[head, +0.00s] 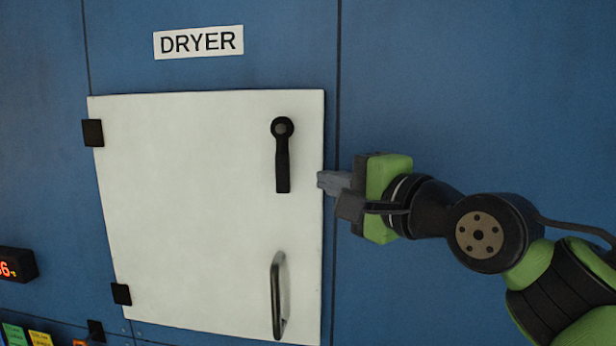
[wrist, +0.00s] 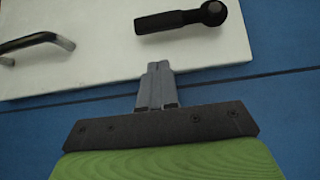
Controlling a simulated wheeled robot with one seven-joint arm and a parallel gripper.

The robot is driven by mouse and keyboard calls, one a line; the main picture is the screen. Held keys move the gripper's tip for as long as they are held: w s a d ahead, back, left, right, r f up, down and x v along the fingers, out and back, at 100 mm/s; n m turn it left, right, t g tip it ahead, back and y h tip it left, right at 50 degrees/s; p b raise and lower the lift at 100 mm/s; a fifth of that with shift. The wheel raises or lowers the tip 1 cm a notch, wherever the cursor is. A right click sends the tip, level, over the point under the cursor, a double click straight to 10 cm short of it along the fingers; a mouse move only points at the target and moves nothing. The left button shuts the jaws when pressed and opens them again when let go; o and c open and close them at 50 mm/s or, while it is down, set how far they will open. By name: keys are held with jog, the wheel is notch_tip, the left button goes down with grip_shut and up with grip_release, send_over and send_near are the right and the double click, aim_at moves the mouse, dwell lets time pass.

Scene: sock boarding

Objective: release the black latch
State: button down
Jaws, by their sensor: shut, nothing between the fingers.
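The black latch (head: 282,160) is on the upper right of the white dryer door (head: 190,220). Its round pivot is at the top and its lever hangs straight down. In the wrist view the latch (wrist: 180,19) lies across the top, pivot to the right. My gripper (head: 322,181) is shut and empty. It is at the door's right edge, to the right of the lever's lower end and apart from it. In the wrist view its closed fingertips (wrist: 157,68) point toward the door (wrist: 100,55), below the latch lever.
A dark bar handle (head: 279,295) is on the door below the latch; it also shows in the wrist view (wrist: 38,42). Black hinges (head: 93,132) are on the door's left edge. A DRYER sign (head: 198,42) is above. A red display (head: 17,265) is at the far left.

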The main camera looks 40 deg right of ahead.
aim_at(282, 158)
jog(key=w+a, duration=0.2)
jog(key=shift+w+a, duration=0.35)
jog(key=shift+d, duration=0.15)
